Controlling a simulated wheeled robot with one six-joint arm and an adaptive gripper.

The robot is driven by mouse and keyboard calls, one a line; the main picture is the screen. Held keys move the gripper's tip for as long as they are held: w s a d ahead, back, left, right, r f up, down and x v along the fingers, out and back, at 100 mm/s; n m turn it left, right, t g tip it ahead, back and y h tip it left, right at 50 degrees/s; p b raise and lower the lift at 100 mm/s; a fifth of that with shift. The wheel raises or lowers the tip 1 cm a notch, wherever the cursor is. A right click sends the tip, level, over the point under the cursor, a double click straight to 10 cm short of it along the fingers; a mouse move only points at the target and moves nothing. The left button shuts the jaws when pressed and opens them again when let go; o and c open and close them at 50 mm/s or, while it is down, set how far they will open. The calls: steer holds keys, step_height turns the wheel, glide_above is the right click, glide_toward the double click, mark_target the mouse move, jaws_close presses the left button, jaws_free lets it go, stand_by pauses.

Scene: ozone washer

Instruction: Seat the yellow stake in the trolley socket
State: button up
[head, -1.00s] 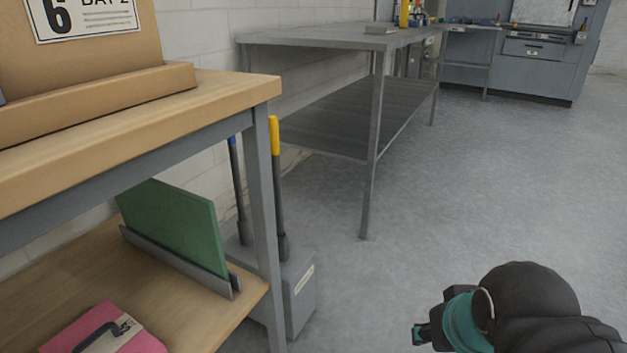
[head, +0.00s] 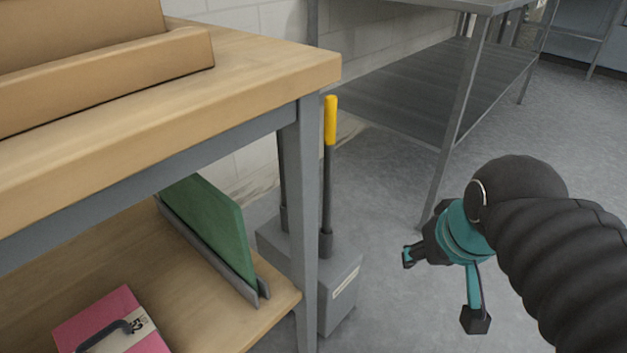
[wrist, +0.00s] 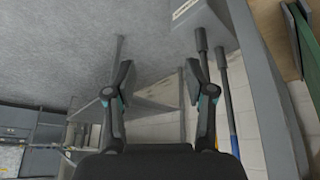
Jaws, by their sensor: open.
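The yellow stake (head: 330,120) is a dark rod with a yellow top. It stands upright in a grey box on the floor (head: 340,284), just behind the front leg of the wooden shelf. A second dark stake (head: 284,180) beside it is mostly hidden by that leg; its blue end shows in the wrist view (wrist: 234,144). My gripper (head: 440,288) is open and empty, to the right of the box and apart from it. In the wrist view my gripper (wrist: 158,78) has its fingers spread, with the stakes behind the right finger. I cannot make out a trolley or its socket.
The wooden shelf (head: 270,60) fills the left, with a green panel (head: 215,222) and a pink case (head: 105,325) on its lower board. A metal table (head: 420,85) stands behind. Floor to the right is clear.

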steer(key=w+a+r+n+g+p, duration=0.1)
steer(key=w+a+r+n+p, duration=0.25)
steer(key=w+r, duration=0.55)
step_height(320, 180, up, 12)
steer(key=n+g+p, duration=0.4)
steer(key=n+p, duration=0.2)
steer(key=n, duration=0.5)
glide_above(329, 96)
steer(key=shift+s+d+f, duration=0.1)
steer(key=shift+s+d, duration=0.05)
steer(key=shift+d, duration=0.05)
steer(key=shift+a+f, duration=0.1)
steer(key=shift+a, duration=0.1)
steer(key=shift+f, duration=0.35)
step_height(329, 96, down, 7)
steer(key=shift+f+b, duration=0.2)
steer(key=shift+b, duration=0.8)
steer(key=shift+s+d+f+b, duration=0.1)
steer(key=shift+f+b, duration=0.1)
steer(key=shift+f, duration=1.2)
steer(key=shift+d+f+b, duration=0.1)
steer(key=shift+f+b, duration=0.1)
steer(key=shift+f, duration=1.15)
steer(key=shift+c, duration=0.2)
